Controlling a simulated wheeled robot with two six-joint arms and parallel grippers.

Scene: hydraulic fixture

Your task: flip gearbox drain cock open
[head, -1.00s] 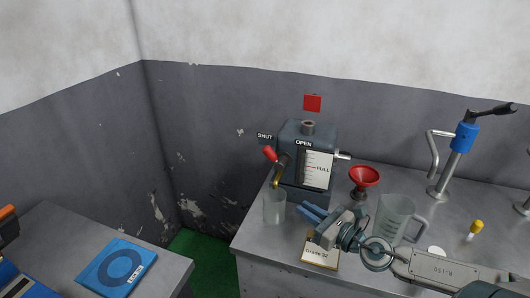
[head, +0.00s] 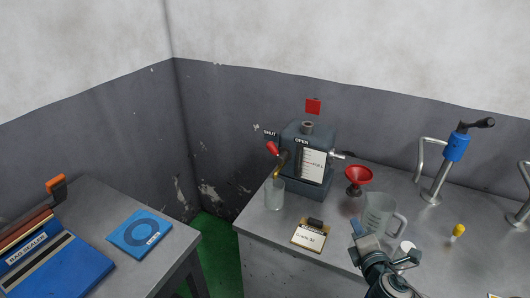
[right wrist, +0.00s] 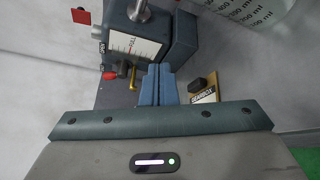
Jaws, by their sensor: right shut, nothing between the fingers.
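The grey gearbox (head: 312,187) stands on the bench, with a sight gauge marked FULL (head: 314,166) on its front. Its drain cock has a red-tipped lever (head: 271,148) tilted up and left, just below the SHUT plate (head: 270,133). The OPEN plate (head: 302,141) is to the right. The brass spout (head: 279,170) hangs over a clear beaker (head: 274,197). My right gripper (head: 362,240) is shut and empty, right of and nearer than the gearbox, apart from the lever. In the right wrist view its fingers (right wrist: 158,84) lie below the gearbox; the red lever (right wrist: 109,75) is left of them. My left gripper is out of view.
A red funnel (head: 358,175) and a clear measuring jug (head: 376,214) stand right of the gearbox, the jug close to my right gripper. A blue-handled hand pump (head: 456,148) stands further right. A side table (head: 180,238) is at left.

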